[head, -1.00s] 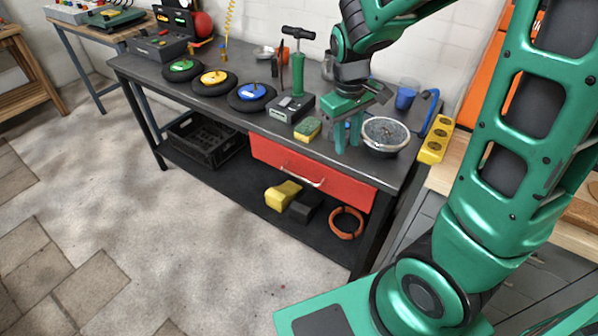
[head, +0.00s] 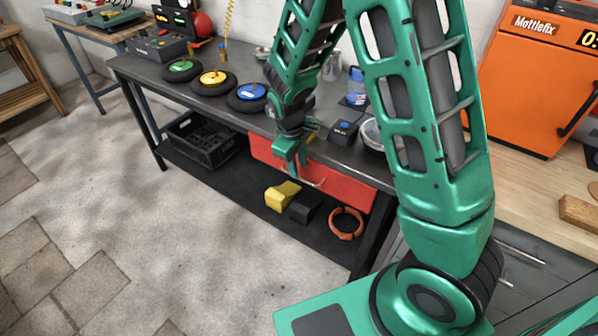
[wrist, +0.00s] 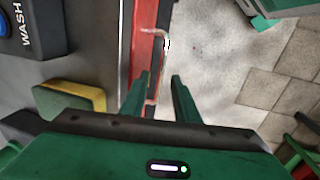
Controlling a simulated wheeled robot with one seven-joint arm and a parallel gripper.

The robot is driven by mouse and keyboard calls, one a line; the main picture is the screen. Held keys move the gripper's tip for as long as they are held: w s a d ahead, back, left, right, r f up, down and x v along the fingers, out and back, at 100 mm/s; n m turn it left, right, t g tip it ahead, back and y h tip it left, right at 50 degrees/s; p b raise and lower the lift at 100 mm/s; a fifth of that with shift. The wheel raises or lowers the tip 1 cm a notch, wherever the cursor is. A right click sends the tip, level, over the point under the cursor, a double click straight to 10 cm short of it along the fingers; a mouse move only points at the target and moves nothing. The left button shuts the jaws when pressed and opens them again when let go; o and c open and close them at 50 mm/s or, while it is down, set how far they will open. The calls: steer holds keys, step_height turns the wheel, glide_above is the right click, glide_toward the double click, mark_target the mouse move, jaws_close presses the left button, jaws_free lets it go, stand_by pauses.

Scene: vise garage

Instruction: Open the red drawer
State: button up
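The red drawer (head: 345,185) sits under the dark workbench top, its front looking flush with the bench. Its thin metal handle (head: 318,184) shows partly in the head view, the rest hidden behind my gripper. My gripper (head: 292,168) is in front of the drawer, fingers pointing down. In the wrist view my gripper (wrist: 162,90) is open, with its two green fingers apart. The handle (wrist: 166,48) there runs up from between the fingers, beside the red drawer front (wrist: 143,50). I cannot tell whether the fingers touch it.
A yellow-green sponge (wrist: 70,101) and a blue-topped box marked WASH (wrist: 35,28) lie on the bench. Below the drawer, the shelf holds a yellow block (head: 282,195), a black block and an orange ring (head: 346,223). The floor (head: 190,240) before the bench is clear.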

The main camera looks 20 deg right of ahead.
mark_target(300, 172)
steer(key=shift+w+d+f, duration=0.1)
steer(key=shift+d+f, duration=0.05)
steer(key=shift+f, duration=0.75)
steer(key=shift+w+d+f, duration=0.1)
steer(key=shift+d+f, duration=0.05)
steer(key=shift+f, duration=0.7)
jaws_close()
